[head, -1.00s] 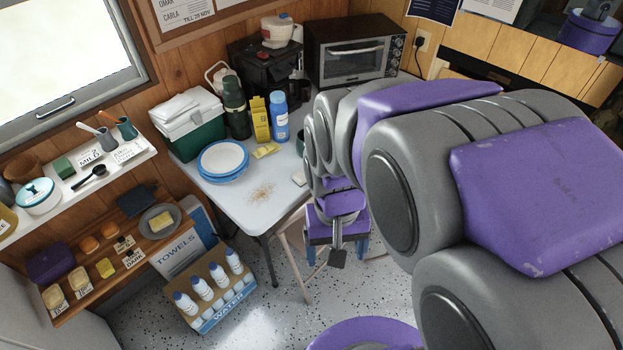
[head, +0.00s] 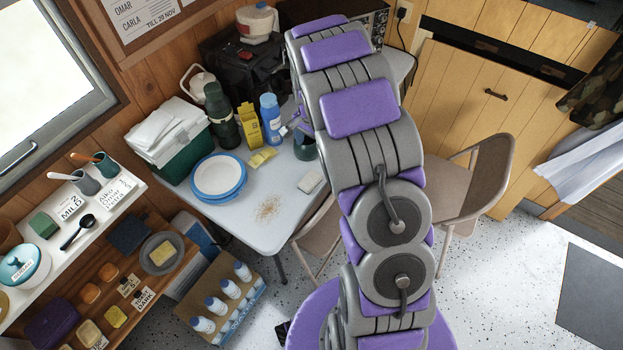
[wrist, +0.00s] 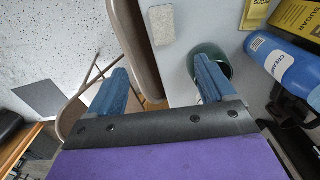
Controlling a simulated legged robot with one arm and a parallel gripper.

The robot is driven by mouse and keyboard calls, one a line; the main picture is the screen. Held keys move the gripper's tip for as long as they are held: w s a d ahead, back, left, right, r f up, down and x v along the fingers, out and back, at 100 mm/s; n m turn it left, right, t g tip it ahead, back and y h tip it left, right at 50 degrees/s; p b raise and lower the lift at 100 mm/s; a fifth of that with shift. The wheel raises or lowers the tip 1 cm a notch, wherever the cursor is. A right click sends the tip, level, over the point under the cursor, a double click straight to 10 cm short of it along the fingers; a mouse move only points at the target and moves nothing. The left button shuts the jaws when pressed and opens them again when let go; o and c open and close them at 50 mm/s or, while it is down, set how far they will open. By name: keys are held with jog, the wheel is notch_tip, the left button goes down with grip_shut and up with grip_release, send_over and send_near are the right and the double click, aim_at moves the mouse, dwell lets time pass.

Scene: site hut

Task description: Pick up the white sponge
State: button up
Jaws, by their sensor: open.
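The white sponge (head: 309,181) lies flat on the pale table (head: 240,222), near its right edge. In the wrist view the sponge (wrist: 161,25) shows at the top middle, beyond the fingertips and apart from them. My gripper (wrist: 160,72) is open and empty, with its two blue fingers spread. A chair back edge shows between the fingers. The right finger overlaps a dark green cup (wrist: 209,64) in the wrist view; I cannot tell whether they touch. In the head view my arm hides most of the gripper.
The green cup (head: 305,149) stands just behind the sponge. A blue bottle (head: 270,120), yellow box (head: 249,124) and plates (head: 218,176) stand further left. A folding chair (head: 470,180) is at the right. Bare tabletop surrounds the sponge's left side.

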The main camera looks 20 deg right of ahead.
jog(key=w+a+f, duration=0.1)
jog(key=b, duration=0.2)
send_near(310, 179)
jog(key=shift+w+d+f, duration=0.15)
jog(key=shift+d+f, duration=0.15)
jog(key=shift+d, duration=0.2)
jog(key=f, duration=0.3)
jog(key=shift+a+f+b, duration=0.4)
jog(key=shift+a+f, duration=0.25)
jog(key=shift+f, duration=0.15)
jog(key=f, duration=0.1)
jog(key=f+b, duration=0.1)
jog(key=f, duration=0.1)
jog(key=f+b, duration=0.1)
jog(key=shift+s+d+f, duration=0.25)
jog(key=shift+s+f, duration=0.05)
jog(key=shift+f, duration=0.1)
jog(key=shift+a+r, duration=0.1)
jog(key=shift+a, duration=0.05)
jog(key=shift+a, duration=0.15)
jog(key=shift+c, duration=1.2)
jog(key=c, duration=0.8)
